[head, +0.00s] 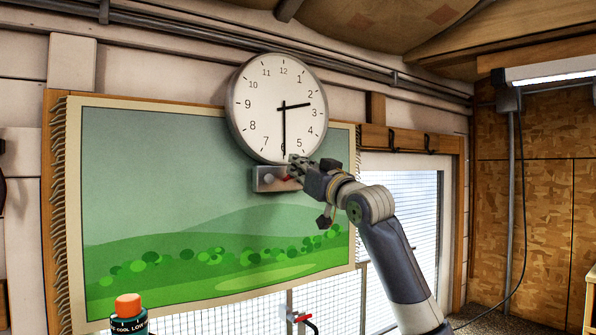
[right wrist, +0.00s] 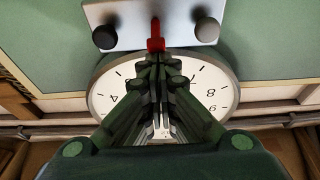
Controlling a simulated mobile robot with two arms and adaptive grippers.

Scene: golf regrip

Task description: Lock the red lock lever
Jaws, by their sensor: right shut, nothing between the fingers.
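The red lock lever (head: 287,178) sits on a small pale grey panel (head: 262,182) just below the wall clock. In the right wrist view, the red lever (right wrist: 156,43) stands at the middle of the panel (right wrist: 130,38), between a black knob (right wrist: 105,37) and a grey knob (right wrist: 207,30). My right gripper (head: 298,164) is at the panel's right end; its fingertips (right wrist: 158,60) are together with nothing between them. They point at the lever's near end, very close to it; I cannot tell whether they touch. My left gripper is out of view.
The clock (head: 258,115) is directly above the panel, close to my right gripper. A fringed landscape hanging (head: 170,180) covers the wall to the left. A window (head: 410,200) is behind my right arm.

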